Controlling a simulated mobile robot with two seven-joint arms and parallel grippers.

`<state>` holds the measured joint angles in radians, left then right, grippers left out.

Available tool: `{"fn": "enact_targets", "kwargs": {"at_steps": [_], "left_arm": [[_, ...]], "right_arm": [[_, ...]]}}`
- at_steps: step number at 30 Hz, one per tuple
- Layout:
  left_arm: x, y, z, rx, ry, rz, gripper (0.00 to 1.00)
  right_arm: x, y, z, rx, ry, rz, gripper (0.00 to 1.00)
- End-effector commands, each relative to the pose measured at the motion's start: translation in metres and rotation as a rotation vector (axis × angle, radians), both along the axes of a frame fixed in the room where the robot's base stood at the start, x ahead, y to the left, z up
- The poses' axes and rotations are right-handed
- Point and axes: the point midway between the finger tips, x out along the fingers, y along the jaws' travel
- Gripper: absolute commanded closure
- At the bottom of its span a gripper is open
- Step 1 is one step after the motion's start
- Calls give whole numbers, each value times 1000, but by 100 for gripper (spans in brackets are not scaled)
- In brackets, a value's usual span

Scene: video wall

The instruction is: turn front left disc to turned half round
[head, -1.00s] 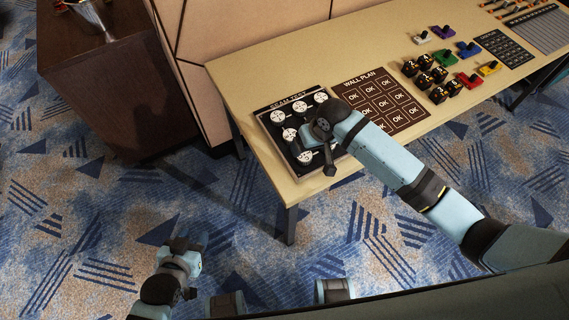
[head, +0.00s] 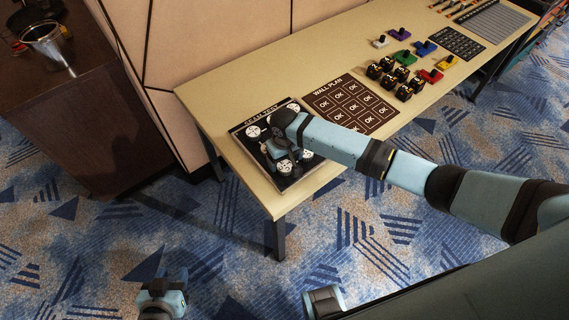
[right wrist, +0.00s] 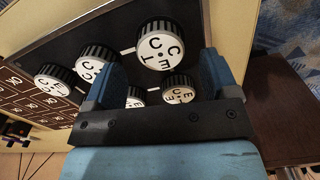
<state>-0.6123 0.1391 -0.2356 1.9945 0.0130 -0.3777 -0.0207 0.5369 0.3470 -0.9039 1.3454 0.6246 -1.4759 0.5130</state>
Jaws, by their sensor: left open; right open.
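The front left disc is a white-faced round knob with a dark ribbed rim and black letters. It shows large in the right wrist view (right wrist: 160,43) and partly in the head view (head: 284,167). My right gripper (head: 277,150) is over the left part of the black SEAM TEST board (head: 288,182). In the right wrist view its blue fingers (right wrist: 160,78) are open, and the disc shows between and beyond their tips. I cannot tell whether they touch it. My left gripper (head: 162,278) is open and empty, low over the carpet.
Other discs sit close by, such as one at the back left (head: 253,131). A brown WALL PLAN board (head: 352,103) lies to the right, then black blocks (head: 394,78) and coloured levers.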

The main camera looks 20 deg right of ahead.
Motion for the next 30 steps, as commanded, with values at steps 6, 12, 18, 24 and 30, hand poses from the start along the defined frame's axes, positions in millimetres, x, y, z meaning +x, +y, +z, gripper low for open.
{"fn": "enact_targets", "kwargs": {"at_steps": [6,12,18,24,30], "left_arm": [[-2,0,-4,2,6,0,57],[-2,1,-4,2,6,1,57],[-1,1,-3,2,4,1,57],[-1,1,-1,1,1,1,57],[-1,1,0,1,0,1,57]], "right_arm": [[0,0,-26,1,0,0,20],[0,0,-31,1,-1,1,20],[0,0,-31,1,-1,1,27],[0,0,-30,1,-1,1,69],[0,0,-30,1,-1,9,69]]}}
